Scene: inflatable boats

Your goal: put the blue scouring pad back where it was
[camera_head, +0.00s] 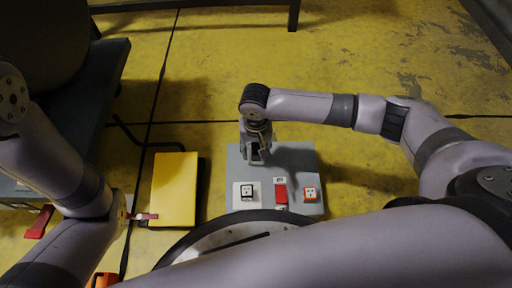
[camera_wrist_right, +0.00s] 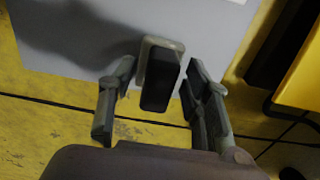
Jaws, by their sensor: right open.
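My right gripper (camera_head: 257,158) is open above the back left part of a grey tabletop (camera_head: 305,160). In the right wrist view its two fingers (camera_wrist_right: 162,108) stand apart on either side of a dark block with a pale grey rim (camera_wrist_right: 160,75). A gap shows between the block and each finger. The block looks near-black, and I cannot tell whether it is the scouring pad. No clearly blue pad shows in either view. My left arm comes in from the left, but its gripper is out of view.
A yellow panel (camera_head: 174,190) stands to the left. A dark bench (camera_head: 98,88) is at the far left. Yellow floor lies open behind.

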